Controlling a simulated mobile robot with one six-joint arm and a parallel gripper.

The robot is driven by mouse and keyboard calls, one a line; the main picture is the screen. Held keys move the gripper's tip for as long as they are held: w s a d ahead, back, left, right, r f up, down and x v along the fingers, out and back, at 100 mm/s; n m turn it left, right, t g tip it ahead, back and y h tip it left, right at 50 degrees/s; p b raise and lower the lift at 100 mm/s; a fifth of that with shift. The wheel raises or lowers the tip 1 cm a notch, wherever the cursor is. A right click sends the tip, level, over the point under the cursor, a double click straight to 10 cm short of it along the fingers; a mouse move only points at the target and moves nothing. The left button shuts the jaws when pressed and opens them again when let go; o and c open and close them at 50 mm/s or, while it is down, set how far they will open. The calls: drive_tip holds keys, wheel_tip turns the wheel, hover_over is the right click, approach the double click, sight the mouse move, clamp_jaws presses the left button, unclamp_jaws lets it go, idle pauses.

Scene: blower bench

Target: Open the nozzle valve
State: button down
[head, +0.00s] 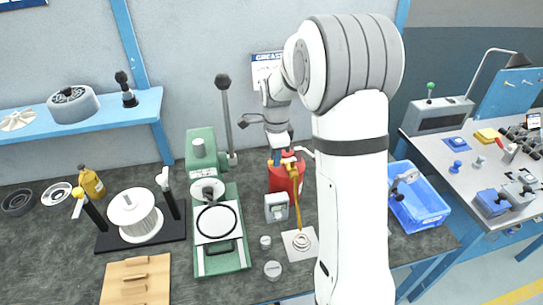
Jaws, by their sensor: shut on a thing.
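A red canister (284,180) stands on the dark bench, left of my arm. Yellow fittings (288,160) sit on its top. A yellow hose or tube (297,205) runs down its front to a light square plate (301,243) with a coiled ring on it. My gripper (277,155) points down at the top of the canister. It is shut at the small fittings there, where the nozzle valve appears to be. The jaws and the valve are too small to make out clearly, and I cannot tell the valve's position.
A green press (221,262) with a tall lever stands left of the canister. A small grey box (277,208) is close in front of it. A white spool (135,217) stands further left. A blue crate (420,205) is right of my arm.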

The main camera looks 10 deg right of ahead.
drive_tip(key=shift+a, duration=0.15)
drive_tip(key=s+d+n+b, duration=0.5)
drive_tip(key=n, duration=1.2)
drive_tip(key=shift+d+r, duration=0.2)
drive_tip(key=shift+r, duration=0.05)
idle(0.3)
idle(0.5)
drive_tip(key=c, duration=1.5)
unclamp_jaws()
drive_tip(key=shift+f, duration=0.15)
drive_tip(key=shift+c, duration=0.2)
drive_tip(key=shift+o, duration=1)
